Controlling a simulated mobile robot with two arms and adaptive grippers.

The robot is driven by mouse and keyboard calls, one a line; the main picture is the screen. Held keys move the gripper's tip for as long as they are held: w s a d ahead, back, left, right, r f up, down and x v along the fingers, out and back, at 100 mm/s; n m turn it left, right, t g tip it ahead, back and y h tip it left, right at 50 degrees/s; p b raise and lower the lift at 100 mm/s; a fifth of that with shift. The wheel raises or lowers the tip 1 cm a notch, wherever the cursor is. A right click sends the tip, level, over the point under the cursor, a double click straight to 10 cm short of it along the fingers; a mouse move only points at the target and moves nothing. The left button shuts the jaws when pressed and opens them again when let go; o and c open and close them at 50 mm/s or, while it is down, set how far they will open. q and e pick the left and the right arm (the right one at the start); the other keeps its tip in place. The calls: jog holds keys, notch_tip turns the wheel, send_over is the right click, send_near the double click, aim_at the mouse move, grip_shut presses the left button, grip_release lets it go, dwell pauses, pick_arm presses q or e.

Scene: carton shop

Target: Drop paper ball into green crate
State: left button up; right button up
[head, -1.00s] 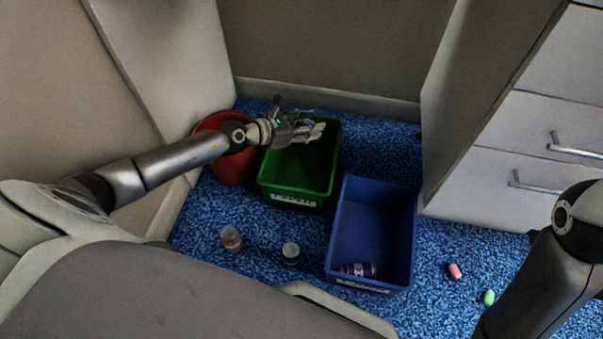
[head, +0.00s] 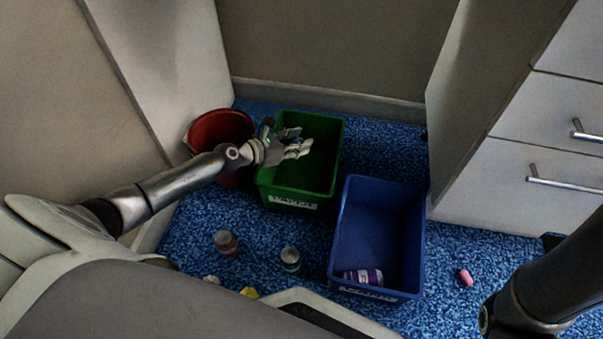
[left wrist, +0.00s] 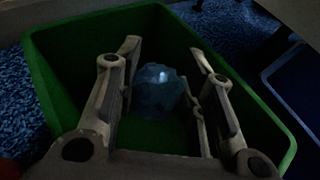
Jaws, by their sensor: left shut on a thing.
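The green crate (head: 293,191) stands on the blue floor near the back wall in the head view. Its walls also surround the fingers in the left wrist view (left wrist: 95,33). My left gripper (head: 299,149) is over the crate's opening. In the left wrist view the gripper (left wrist: 160,95) is shut on a crumpled, bluish paper ball (left wrist: 155,92), which sits between its fingers with the dark green inside of the crate behind it. In the head view the fingers mostly hide the ball. My right arm shows at the lower right, but its gripper is out of view.
A red bin (head: 218,125) stands left of the green crate, partly behind my left arm. A blue crate (head: 379,220) holding a purple can (head: 363,276) stands to the right. Two jars (head: 226,243) (head: 290,259) and a pink item (head: 466,277) are on the floor. Drawers (head: 545,160) bound the right.

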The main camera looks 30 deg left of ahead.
pick_arm(q)
jog(key=shift+f, duration=0.5)
jog(key=o, duration=0.7)
jog(key=shift+o, duration=0.2)
jog(key=s+a+r, duration=0.1)
jog(key=s+a, duration=0.5)
jog(key=s, duration=0.7)
jog(key=shift+s+a, duration=0.15)
jog(key=shift+a, duration=0.05)
jog(key=shift+r, duration=0.1)
